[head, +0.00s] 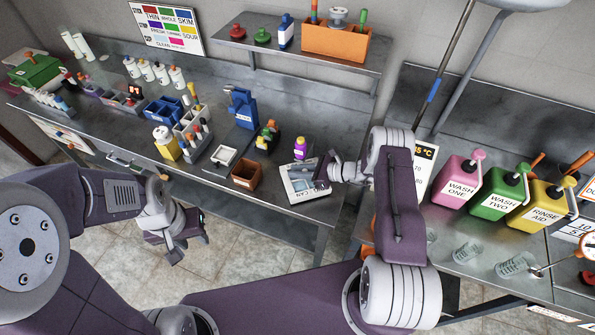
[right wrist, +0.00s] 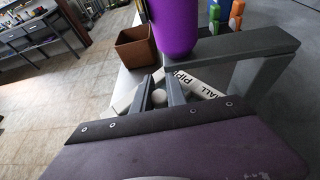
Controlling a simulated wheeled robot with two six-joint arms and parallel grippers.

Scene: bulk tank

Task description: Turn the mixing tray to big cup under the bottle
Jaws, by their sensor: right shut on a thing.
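The mixing tray (head: 296,190) is a pale, labelled piece at the front right edge of the left bench. In the right wrist view the tray (right wrist: 205,91) shows lettering that reads like "SMALL PIPE". My right gripper (head: 324,171) reaches down to the tray's right side. In the wrist view its fingers (right wrist: 160,95) are shut on a white part of the tray, partly hidden. The purple bottle (head: 300,148) stands just behind the tray; it also shows in the right wrist view (right wrist: 175,25). No big cup label is readable. My left gripper (head: 188,250) hangs empty before the bench, fingers apart.
A brown box (head: 246,174) and a white-rimmed tray (head: 224,157) stand left of the mixing tray. A blue device (head: 243,107) stands behind. Wash jugs (head: 457,183) are on the right bench. The floor before the left bench is clear.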

